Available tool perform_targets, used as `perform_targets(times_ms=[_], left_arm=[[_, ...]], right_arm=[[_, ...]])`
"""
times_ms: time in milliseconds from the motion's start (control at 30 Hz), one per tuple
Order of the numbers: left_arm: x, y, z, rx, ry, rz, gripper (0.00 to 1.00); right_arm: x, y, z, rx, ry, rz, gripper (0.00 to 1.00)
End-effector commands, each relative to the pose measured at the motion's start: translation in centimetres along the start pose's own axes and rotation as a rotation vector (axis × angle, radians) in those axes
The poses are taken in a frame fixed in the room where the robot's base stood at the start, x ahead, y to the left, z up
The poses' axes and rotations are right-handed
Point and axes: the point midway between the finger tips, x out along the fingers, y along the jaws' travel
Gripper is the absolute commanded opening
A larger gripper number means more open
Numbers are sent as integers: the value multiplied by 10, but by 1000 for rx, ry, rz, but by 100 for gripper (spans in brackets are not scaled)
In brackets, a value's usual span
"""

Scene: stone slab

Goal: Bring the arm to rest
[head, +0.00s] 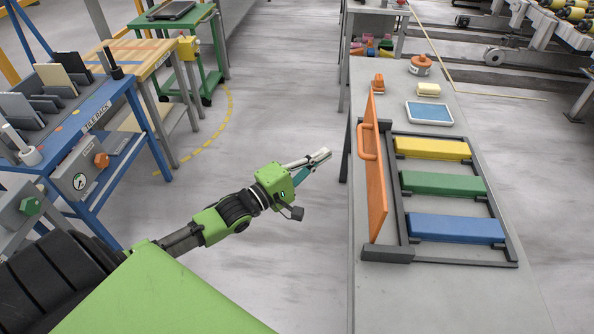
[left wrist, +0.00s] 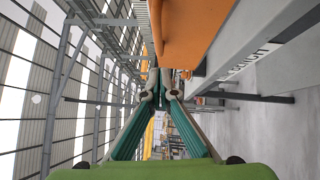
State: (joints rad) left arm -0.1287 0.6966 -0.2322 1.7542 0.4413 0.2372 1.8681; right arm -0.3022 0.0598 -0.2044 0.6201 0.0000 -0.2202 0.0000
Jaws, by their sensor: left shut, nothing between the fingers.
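My left gripper (head: 321,157) is shut and empty, held over the open floor to the left of the stone slab bench (head: 440,290). Its fingertips point right, toward an orange panel with a handle (head: 373,170), and stay apart from it. In the left wrist view the two fingers (left wrist: 163,88) come together with nothing between them. The orange panel (left wrist: 195,30) fills the top of that view, beyond the fingertips. My right gripper shows in neither view.
The orange panel stands upright on a dark frame (head: 400,250) holding yellow (head: 433,149), green (head: 442,184) and blue bars (head: 456,228). A blue rack table (head: 95,115) stands at left. Clear floor (head: 270,100) lies between the rack and the bench.

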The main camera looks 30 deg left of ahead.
Motion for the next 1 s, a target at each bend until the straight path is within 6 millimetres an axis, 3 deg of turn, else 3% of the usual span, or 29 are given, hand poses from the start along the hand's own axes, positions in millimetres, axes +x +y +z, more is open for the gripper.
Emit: perform_targets(times_ms=[267, 500, 767, 867, 967, 1000], left_arm=[[-43, -3, 0, -1, 0, -4, 0], [-63, -2, 0, 0, 1, -2, 0], [-67, -2, -1, 2, 2, -2, 0], [-69, -14, -7, 31, 21, -24, 0], [-77, -51, -26, 121, 70, -94, 0], [-83, -73, -35, 174, 94, -137, 0]], right_arm=[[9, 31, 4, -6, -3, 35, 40], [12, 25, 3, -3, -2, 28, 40], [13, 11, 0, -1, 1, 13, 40], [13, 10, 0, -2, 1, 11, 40], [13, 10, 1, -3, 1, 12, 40], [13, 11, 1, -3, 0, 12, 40]])
